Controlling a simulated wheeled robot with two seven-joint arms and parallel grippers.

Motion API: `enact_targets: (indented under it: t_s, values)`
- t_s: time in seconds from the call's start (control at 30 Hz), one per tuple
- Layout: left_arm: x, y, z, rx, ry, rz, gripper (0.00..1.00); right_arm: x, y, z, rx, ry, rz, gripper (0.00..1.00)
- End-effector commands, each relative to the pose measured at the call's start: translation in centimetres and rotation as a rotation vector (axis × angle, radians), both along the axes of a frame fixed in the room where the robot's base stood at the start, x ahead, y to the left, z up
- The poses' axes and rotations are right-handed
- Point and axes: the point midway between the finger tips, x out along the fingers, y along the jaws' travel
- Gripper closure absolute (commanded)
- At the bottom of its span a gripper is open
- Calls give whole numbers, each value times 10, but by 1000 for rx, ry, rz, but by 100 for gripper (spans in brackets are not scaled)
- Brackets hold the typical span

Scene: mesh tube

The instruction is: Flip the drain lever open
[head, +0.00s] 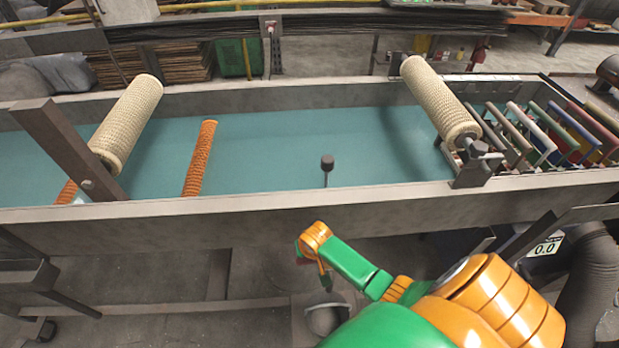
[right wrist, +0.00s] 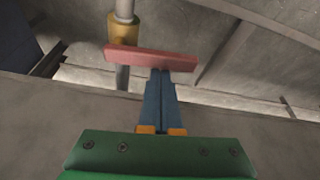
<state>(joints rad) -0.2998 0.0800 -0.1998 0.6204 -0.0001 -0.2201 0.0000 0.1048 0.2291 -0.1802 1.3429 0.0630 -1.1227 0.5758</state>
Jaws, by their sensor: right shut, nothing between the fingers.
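The drain lever is a flat red bar (right wrist: 150,58) in the right wrist view. It lies crosswise, slightly tilted, beside a yellow valve body (right wrist: 124,27) on a grey vertical pipe. My right gripper (right wrist: 161,72) has its blue fingers together and empty. Their tips are at the lower edge of the red bar, right of its middle; I cannot tell whether they touch it. My left gripper is not in view.
The long grey trough holds blue-green water (head: 270,150). Two cream mesh rollers (head: 127,122) (head: 440,100) lie across it, with an orange mesh tube (head: 199,158) between them. A dark knob on a rod (head: 327,164) stands in the water. Coloured frames (head: 560,130) fill the right end.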

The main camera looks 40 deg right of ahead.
Motion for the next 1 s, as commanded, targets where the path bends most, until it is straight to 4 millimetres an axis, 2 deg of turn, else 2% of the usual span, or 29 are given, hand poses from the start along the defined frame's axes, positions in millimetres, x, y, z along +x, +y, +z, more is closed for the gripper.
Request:
enact_targets:
  t_s: [0.47, 0.67, 1.0]
  values:
    - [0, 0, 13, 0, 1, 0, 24, -6, 3, 2, 0, 3, 110, 100]
    - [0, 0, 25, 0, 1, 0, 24, -12, 7, 3, -1, 5, 242, 100]
    - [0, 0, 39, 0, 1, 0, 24, -29, 12, 1, -3, 4, 564, 100]
